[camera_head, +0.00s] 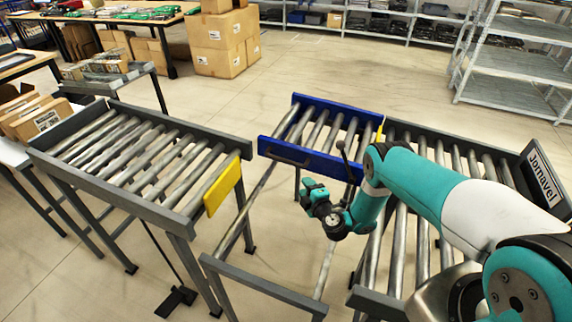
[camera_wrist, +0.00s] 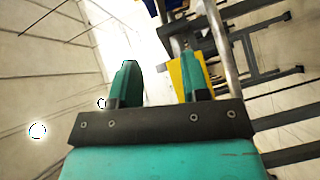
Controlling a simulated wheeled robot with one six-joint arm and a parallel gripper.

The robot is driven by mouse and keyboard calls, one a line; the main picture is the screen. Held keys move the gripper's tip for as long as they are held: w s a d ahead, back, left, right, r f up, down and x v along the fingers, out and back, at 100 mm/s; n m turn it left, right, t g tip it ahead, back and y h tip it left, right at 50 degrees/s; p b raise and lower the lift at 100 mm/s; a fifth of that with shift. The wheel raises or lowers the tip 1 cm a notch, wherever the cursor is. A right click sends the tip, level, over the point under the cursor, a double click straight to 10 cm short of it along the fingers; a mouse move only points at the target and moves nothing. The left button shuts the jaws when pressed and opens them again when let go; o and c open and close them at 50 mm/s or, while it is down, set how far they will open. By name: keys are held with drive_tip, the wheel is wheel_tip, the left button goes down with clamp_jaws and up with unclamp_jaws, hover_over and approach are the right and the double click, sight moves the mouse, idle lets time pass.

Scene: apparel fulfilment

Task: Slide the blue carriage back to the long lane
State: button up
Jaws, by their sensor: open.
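The blue carriage (camera_head: 336,168) is a short roller section in a blue frame. It sits at the far end of a grey rail frame (camera_head: 262,288), between two roller lanes. A dark handle bar (camera_head: 285,155) is on its near blue side. The left lane (camera_head: 150,155) has a yellow end plate (camera_head: 223,187) and lies apart from the carriage. The right lane (camera_head: 405,225) stands close beside the carriage. My gripper (camera_head: 312,190) is open and empty, in front of the carriage's near side and apart from it. In the wrist view, my open fingers (camera_wrist: 158,78) show with a yellow plate (camera_wrist: 178,74) beyond.
A dark pedal (camera_head: 176,301) lies on the floor under the left lane. A "Jornavel" sign (camera_head: 543,178) is on the right lane's end. Cardboard boxes (camera_head: 222,40) and grey shelves (camera_head: 520,60) stand behind. The space between the rails nearer me is clear.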

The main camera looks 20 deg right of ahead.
sight(286, 161)
drive_tip(key=shift+w+a+f+b, duration=0.25)
drive_tip(key=shift+w+a+b, duration=0.1)
drive_tip(key=shift+w+b, duration=2.35)
drive_tip(key=shift+w+a+f+b, duration=0.3)
drive_tip(key=shift+w+b, duration=2.35)
drive_tip(key=shift+w, duration=0.1)
drive_tip(key=shift+w+a+f+b, duration=0.25)
drive_tip(key=shift+w+a+b, duration=0.1)
drive_tip(key=shift+w+b, duration=2.35)
clamp_jaws()
